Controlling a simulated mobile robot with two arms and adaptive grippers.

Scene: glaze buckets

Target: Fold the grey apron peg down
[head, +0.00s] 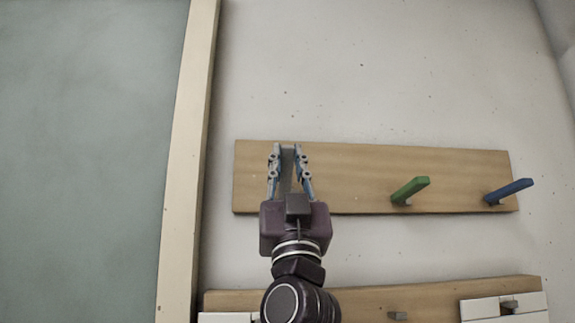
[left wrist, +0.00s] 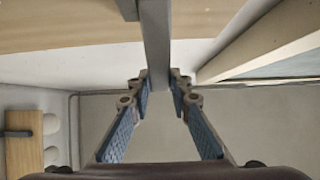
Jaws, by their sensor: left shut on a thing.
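The grey apron peg (head: 287,168) is at the left part of the upper wooden board (head: 345,185) on the wall. My left gripper (head: 288,150) reaches up to it, with one blue-padded finger on each side. In the left wrist view the peg (left wrist: 156,45) is a long grey bar running from the board down between the fingertips of my left gripper (left wrist: 158,78). The gripper is shut on the peg's end. The peg sticks out from the board. Its base is partly hidden in the head view. My right gripper is not in view.
A green peg (head: 410,190) and a blue peg (head: 508,190) stick out from the same board, to the right. A lower wooden board (head: 440,297) carries small hooks and white pieces. A pale upright post (head: 188,150) stands left of the boards.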

